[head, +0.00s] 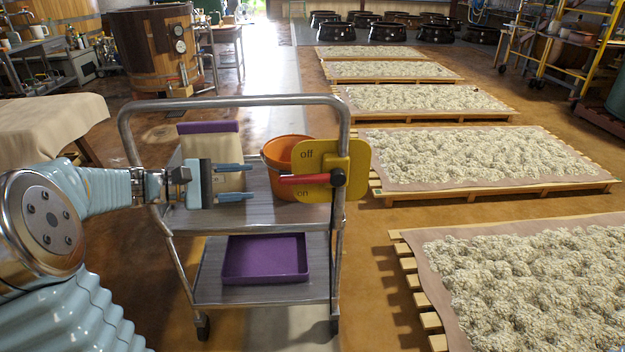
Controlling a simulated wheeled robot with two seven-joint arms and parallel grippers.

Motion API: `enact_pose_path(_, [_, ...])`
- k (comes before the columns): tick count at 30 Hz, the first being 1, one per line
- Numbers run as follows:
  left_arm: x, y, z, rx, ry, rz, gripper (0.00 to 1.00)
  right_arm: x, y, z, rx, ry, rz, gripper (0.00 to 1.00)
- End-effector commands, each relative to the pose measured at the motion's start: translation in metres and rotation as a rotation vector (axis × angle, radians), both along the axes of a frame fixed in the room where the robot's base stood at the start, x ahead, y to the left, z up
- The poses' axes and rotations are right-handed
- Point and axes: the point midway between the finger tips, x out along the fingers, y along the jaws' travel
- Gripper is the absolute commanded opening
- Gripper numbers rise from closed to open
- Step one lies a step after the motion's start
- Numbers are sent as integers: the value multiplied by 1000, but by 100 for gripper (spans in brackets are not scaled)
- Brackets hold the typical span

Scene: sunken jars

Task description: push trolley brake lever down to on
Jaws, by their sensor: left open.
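The trolley (265,100) stands in front of me, a grey metal frame with two shelves. A yellow plate (357,158) marked "off" above and "on" below is fixed to its right upright. The red brake lever (305,179) points left from a dark pivot on the plate and lies about level, between the two words and nearer "on". My left gripper (245,183) is open and empty, its two blue fingers pointing right toward the lever tip, with a gap between them and the lever. My right gripper is out of view.
An orange bucket (279,153) and a cream and purple box (208,128) stand on the upper shelf. A purple tray (265,277) lies on the lower shelf. Low pallets of pale clumps (470,152) line the right side. A cloth-covered table (50,120) is at left.

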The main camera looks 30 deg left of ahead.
Motion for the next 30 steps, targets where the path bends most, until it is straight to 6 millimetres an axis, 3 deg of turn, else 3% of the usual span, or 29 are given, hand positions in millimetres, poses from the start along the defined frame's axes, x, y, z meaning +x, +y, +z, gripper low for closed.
enact_pose_path(18, [91, -74, -26, -3, 4, -4, 48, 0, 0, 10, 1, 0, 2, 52])
enact_pose_path(30, [102, -83, -30, 0, 4, -2, 48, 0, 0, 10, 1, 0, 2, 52])
